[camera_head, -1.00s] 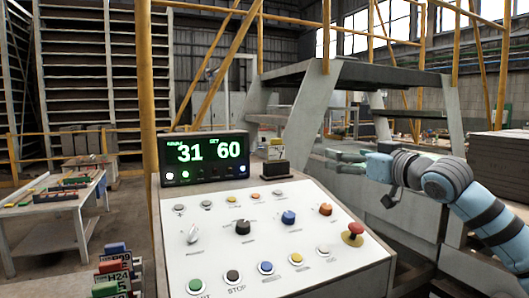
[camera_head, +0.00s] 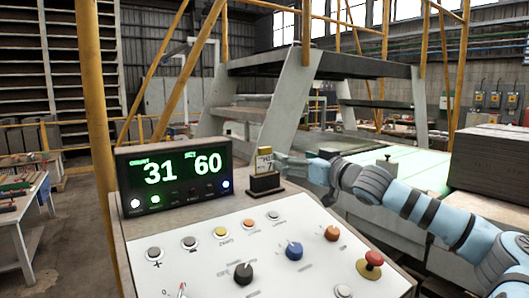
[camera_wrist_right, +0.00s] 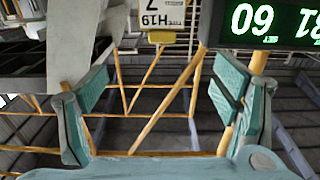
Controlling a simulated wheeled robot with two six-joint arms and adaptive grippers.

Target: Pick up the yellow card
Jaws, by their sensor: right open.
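The yellow card (camera_head: 264,160) stands upright in a small black holder (camera_head: 264,184) on top of the console, just right of the display. It has a yellow top edge and a white printed face. In the right wrist view the card (camera_wrist_right: 162,14) appears upside down at the top, beyond the fingers, with its yellow edge lowest. My right gripper (camera_head: 284,161) reaches in from the right, close beside the card. In the wrist view the right gripper (camera_wrist_right: 160,88) is open, with nothing between its fingers. Whether a finger touches the card is unclear. My left gripper is out of view.
The display (camera_head: 175,178) reading 31 and 60 stands left of the card; it also shows in the wrist view (camera_wrist_right: 264,22). The sloped panel (camera_head: 215,262) carries several knobs and a red emergency button (camera_head: 370,262). A stack of dark slabs (camera_head: 492,165) is at right.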

